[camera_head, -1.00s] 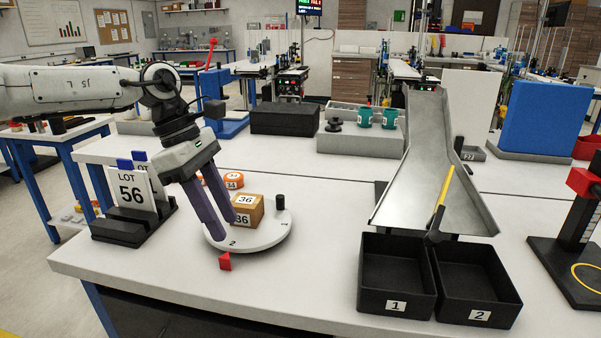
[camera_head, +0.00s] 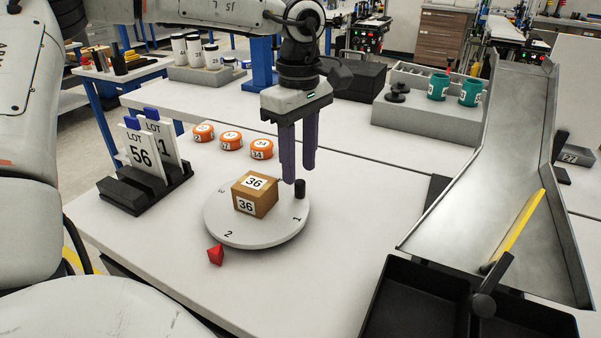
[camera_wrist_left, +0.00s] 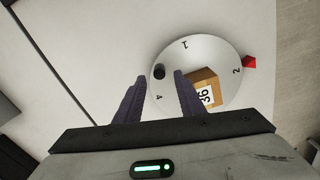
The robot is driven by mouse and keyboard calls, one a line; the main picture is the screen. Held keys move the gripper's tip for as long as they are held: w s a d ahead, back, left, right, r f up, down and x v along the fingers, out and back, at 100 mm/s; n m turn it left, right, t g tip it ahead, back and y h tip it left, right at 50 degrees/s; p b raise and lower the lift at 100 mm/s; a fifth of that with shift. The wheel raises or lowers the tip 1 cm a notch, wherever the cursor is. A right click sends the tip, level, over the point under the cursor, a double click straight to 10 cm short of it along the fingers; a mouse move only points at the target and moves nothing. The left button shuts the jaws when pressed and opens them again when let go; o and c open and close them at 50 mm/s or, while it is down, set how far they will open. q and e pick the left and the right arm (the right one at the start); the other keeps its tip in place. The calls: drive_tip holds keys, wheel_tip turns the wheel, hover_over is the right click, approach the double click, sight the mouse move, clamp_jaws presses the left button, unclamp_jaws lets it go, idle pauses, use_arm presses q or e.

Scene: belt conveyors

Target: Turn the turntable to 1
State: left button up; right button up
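The turntable (camera_head: 268,234) is a round white disc with numbers on its rim. A red pointer (camera_head: 216,255) on the table stands at its near edge, close to the number 2. The number 1 is at the disc's right side. A black upright peg (camera_head: 300,188) stands near the 1. A brown box (camera_head: 256,195) labelled 36 sits on the disc. My left gripper (camera_head: 298,176) points down at the peg, fingers apart. In the left wrist view, the peg (camera_wrist_left: 158,71) appears between the open fingertips (camera_wrist_left: 160,79), with no clear contact. My right gripper is out of view.
Orange round containers (camera_head: 232,140) stand behind the turntable. A black rack (camera_head: 130,195) with LOT cards stands left. A metal chute (camera_head: 500,160) with a yellow flap (camera_head: 518,222) and black bins (camera_head: 415,300) is at right. Table in front of the disc is clear.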

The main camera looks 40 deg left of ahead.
use_arm(q)
drive_tip(key=shift+f, duration=1.5)
clamp_jaws()
